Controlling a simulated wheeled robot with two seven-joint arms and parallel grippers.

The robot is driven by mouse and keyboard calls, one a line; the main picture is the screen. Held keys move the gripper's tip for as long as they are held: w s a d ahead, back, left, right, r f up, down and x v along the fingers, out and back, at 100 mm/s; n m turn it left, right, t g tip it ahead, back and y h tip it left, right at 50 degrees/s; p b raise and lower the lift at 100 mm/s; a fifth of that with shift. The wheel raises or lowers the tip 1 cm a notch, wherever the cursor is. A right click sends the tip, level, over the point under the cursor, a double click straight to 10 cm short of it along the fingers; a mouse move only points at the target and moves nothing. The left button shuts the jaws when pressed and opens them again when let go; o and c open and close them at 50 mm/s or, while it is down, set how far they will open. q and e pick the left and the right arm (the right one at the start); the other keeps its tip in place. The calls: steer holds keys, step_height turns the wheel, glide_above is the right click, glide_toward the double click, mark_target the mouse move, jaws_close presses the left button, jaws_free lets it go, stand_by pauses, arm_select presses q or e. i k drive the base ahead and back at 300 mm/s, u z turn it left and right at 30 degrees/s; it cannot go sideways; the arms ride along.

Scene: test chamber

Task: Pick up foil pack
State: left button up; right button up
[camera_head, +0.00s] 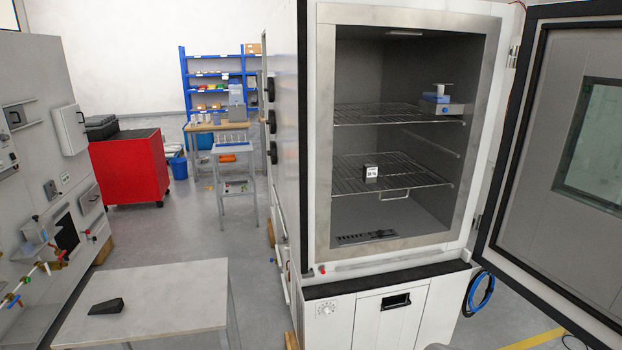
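I cannot make out a foil pack for certain. A small dark grey block with a white printed label (371,172) sits on the lower wire shelf (415,180) inside the open test chamber (312,225); it may be the foil pack, but it is too small to tell. On the upper wire shelf (365,113), at the right, is a grey box with a blue piece and a white top (445,108). A dark wedge (106,306) lies on the pale table (175,300) at the lower left. Neither of my grippers is in view.
The chamber door (540,180) stands wide open at the right. A blue coiled hose (482,293) hangs beside the chamber base. A red cabinet (130,170), a small stand (234,160) and blue shelving (215,75) are farther back. Grey floor lies clear between table and red cabinet.

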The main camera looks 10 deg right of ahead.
mark_target(371, 170)
steer(key=z, duration=0.6)
steer(key=i, duration=0.5)
steer(key=z, duration=0.9)
steer(key=i, duration=0.95)
steer(key=u, duration=0.7)
steer(key=i, duration=0.8)
steer(key=u, duration=0.85)
